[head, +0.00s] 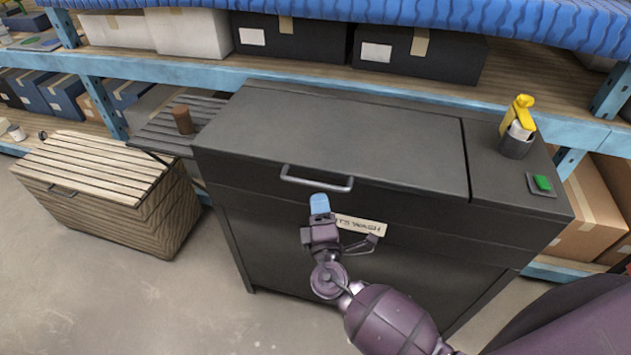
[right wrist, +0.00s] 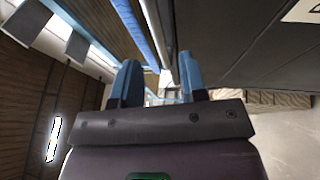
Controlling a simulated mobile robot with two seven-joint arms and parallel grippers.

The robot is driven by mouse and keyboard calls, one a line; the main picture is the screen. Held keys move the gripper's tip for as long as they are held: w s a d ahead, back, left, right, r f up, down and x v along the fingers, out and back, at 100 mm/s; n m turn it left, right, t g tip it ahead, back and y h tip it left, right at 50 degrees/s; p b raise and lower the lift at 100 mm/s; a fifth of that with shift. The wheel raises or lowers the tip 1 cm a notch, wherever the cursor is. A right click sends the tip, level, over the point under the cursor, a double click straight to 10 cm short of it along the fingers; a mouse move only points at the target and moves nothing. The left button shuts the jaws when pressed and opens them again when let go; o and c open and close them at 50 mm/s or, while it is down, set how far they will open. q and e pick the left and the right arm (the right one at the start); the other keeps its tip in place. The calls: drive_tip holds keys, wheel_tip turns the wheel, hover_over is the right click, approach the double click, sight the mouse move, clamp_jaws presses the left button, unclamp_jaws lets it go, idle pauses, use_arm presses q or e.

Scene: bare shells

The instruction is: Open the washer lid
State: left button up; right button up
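The washer (head: 310,250) is a dark grey box in the middle of the head view. Its flat lid (head: 330,130) lies shut on top, with a grey bar handle (head: 317,185) at its front edge. My right gripper (head: 320,203) is just below the handle, in front of the washer's front face. In the right wrist view its two blue fingers (right wrist: 160,85) stand apart with nothing seen held between them. A grey bar (right wrist: 158,30), probably the handle, shows beyond the fingertips; contact cannot be told. My left gripper is not in view.
A fixed right-hand top section carries a yellow spray bottle in a dark cup (head: 517,143) and a green button (head: 542,184). A slatted wooden chest (head: 110,200) stands left. A blue-beamed shelf (head: 300,78) with boxes runs behind. The floor at front left is clear.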

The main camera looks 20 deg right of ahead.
sight(316, 182)
drive_tip(key=p+x, duration=0.1)
drive_tip(key=x, duration=0.5)
drive_tip(key=shift+w+r, duration=0.1)
drive_tip(key=shift+w, duration=0.2)
clamp_jaws()
